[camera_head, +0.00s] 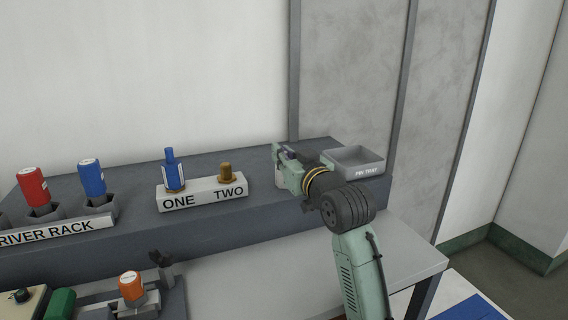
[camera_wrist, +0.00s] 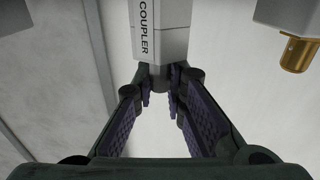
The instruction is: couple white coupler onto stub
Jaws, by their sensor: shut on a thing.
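The white coupler (camera_wrist: 160,35), a pale block-like body with the word COUPLER on it, is held between the fingertips of my gripper (camera_wrist: 160,88) in the wrist view. In the head view my gripper (camera_head: 281,160) is to the right of the ONE/TWO block, and mostly hides the coupler. The bare brass stub (camera_head: 226,173) stands upright at TWO on the white labelled block (camera_head: 206,192). The stub also shows at the right edge of the wrist view (camera_wrist: 298,53), apart from the coupler. A blue fitting (camera_head: 173,172) stands at ONE.
A grey pin tray (camera_head: 355,160) stands right of and behind my gripper. The driver rack (camera_head: 50,230) holds a red driver (camera_head: 34,188) and a blue driver (camera_head: 92,180) at left. An orange-topped item (camera_head: 131,288) is in front. The dark shelf between stub and gripper looks clear.

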